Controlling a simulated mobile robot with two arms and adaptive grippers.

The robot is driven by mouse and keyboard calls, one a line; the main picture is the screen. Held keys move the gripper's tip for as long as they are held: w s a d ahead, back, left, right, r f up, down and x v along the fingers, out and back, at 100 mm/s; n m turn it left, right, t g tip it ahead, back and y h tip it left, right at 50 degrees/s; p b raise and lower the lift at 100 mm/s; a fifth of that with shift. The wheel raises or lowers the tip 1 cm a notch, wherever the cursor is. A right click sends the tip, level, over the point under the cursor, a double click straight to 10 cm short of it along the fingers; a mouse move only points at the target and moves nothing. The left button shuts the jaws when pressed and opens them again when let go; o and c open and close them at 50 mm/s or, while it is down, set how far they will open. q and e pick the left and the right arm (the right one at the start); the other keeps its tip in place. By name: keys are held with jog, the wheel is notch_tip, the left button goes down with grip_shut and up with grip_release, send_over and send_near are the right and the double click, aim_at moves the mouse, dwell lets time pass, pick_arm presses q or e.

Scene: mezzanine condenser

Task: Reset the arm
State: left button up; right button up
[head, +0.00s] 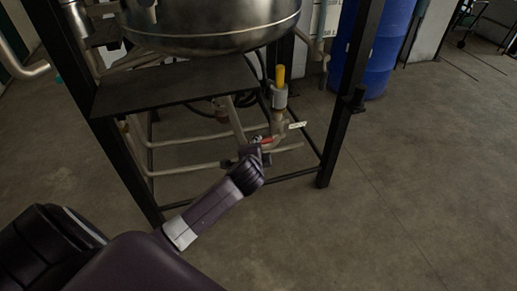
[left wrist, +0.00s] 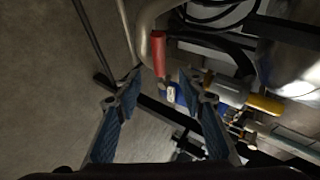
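My left gripper (head: 258,150) reaches from the lower left to the pipework under a steel vessel. In the left wrist view its two blue-padded fingers (left wrist: 161,82) stand apart, with nothing clamped between them. A red handle (left wrist: 158,52) on the pipework shows just past the gap between the fingertips. In the head view only a small part of the red handle (head: 266,140) shows, close to the gripper; I cannot tell whether they touch. My right gripper is in neither view.
A black metal frame (head: 329,150) surrounds the pipes, with a dark plate (head: 175,85) below the steel vessel (head: 210,22). A yellow-handled valve (head: 280,76) stands above the gripper. A blue barrel (head: 378,50) is behind. The floor (head: 420,190) at right is clear.

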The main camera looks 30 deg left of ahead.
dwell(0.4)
